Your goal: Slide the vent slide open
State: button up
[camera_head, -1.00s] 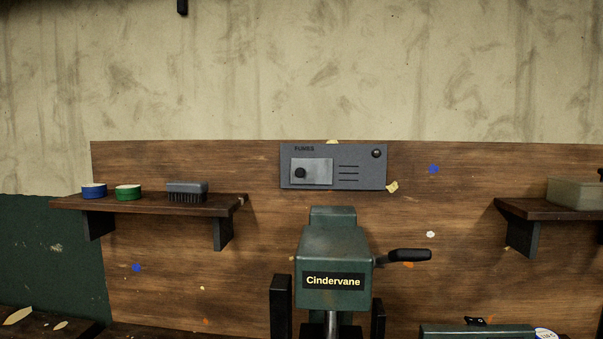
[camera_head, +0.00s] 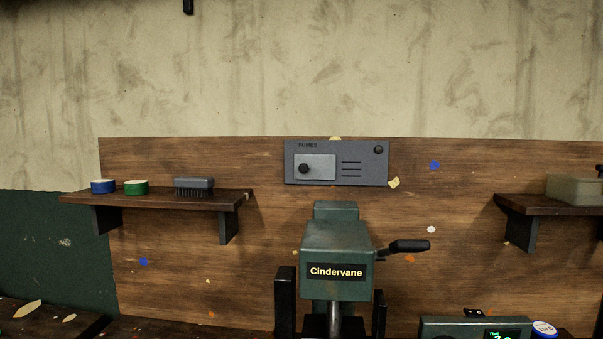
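The vent (camera_head: 337,178) is a dark grey plate labelled "FUMES", mounted high on the wooden backboard, near the picture's middle. Its slide (camera_head: 322,169) is a lighter grey panel at the plate's left, with a black round knob (camera_head: 304,168) near the slide's left edge. A small dark round knob (camera_head: 378,150) sits at the plate's upper right corner. My gripper is not in view, and nothing touches the slide.
A green machine marked "Cindervane" (camera_head: 337,243) with a black side handle (camera_head: 408,246) stands below the vent. A left shelf (camera_head: 150,200) holds two tins and a brush. A right shelf (camera_head: 545,208) holds a pale block. A green box with a display (camera_head: 450,328) is at lower right.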

aim_at(307, 167)
jog(key=k, duration=0.5)
jog(key=u, duration=0.5)
jog(key=i, duration=1.35)
jog(key=z, duration=0.15)
